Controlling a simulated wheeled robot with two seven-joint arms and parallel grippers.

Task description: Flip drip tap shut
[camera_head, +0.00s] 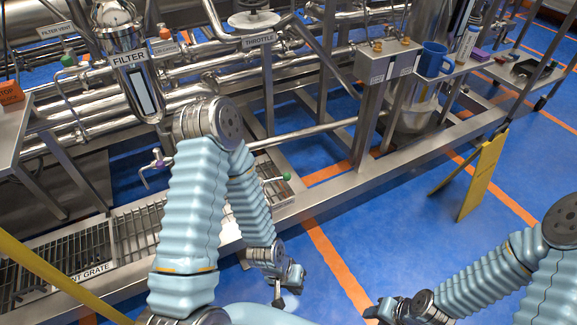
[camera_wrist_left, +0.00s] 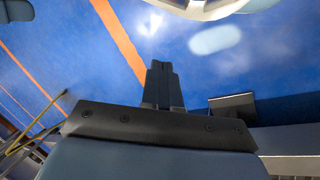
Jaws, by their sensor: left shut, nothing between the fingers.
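A small tap with a green-tipped lever (camera_head: 280,177) sticks out beside my left forearm, over the skid frame. Another small tap with a purple knob (camera_head: 157,162) and a bent spout shows left of my arm. No label shows which of these is the drip tap. My left gripper (camera_head: 279,300) hangs over the blue floor, below and apart from the green-tipped lever. In the left wrist view its fingers (camera_wrist_left: 163,66) are together and empty, with no tap in sight. My right gripper (camera_head: 379,310) is low at the right, small and dark; its finger gap is unclear.
The steel skid rail (camera_head: 335,198) runs diagonally between my arms and the pipework. A vent grate (camera_head: 70,262) lies at lower left. A yellow panel (camera_head: 483,175) stands at right. A blue mug (camera_head: 433,60) sits on a shelf. Blue floor between my arms is clear.

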